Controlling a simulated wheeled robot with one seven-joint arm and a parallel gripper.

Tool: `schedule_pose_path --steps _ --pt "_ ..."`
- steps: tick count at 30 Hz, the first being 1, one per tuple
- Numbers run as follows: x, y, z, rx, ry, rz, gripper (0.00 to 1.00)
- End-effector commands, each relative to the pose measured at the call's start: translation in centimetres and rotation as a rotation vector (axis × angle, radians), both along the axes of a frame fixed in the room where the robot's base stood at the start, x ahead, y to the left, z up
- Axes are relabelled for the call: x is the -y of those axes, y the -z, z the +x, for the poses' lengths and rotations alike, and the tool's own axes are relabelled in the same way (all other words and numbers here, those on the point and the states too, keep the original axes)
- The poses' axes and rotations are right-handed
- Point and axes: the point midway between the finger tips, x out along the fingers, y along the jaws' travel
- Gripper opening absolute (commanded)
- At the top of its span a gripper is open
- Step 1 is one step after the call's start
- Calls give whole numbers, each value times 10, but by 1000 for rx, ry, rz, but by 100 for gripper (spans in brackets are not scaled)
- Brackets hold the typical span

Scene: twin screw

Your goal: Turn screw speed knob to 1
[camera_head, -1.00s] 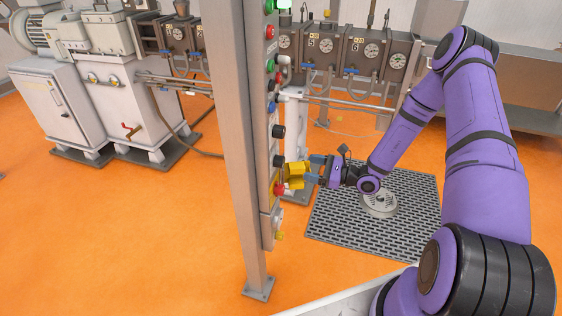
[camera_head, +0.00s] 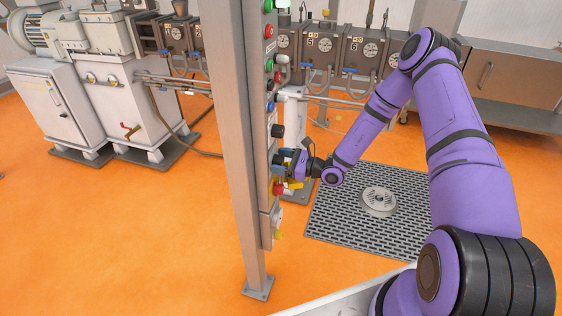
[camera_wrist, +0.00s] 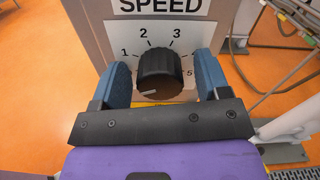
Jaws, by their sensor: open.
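In the wrist view, the black speed knob (camera_wrist: 160,66) sits on a white dial plate (camera_wrist: 185,32) lettered "SPEED", with the numerals 1, 2, 3 and 5 visible. Its white pointer mark is at the lower left, below the 1. My gripper (camera_wrist: 163,82) is open, with one blue finger on each side of the knob and a gap showing on both sides. In the head view, my gripper (camera_head: 283,161) is at the control panel (camera_head: 269,95) and covers the knob there.
Another black knob (camera_head: 278,131) is above my gripper on the panel, and a red button (camera_head: 279,188) with yellow around it is just below. A grey post (camera_head: 243,150) stands left of the panel. The floor grate (camera_head: 335,225) to the right is clear apart from a round disc.

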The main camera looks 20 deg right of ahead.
Motion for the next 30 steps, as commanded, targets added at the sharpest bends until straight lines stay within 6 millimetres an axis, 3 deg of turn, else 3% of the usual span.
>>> schedule_pose_path --steps 5,12,22,30 --pt "0 0 0 0 0 0 69" --pt "0 0 0 0 -1 0 20" --pt "0 0 0 -33 0 26 20" --pt "0 0 0 -167 -1 123 20"
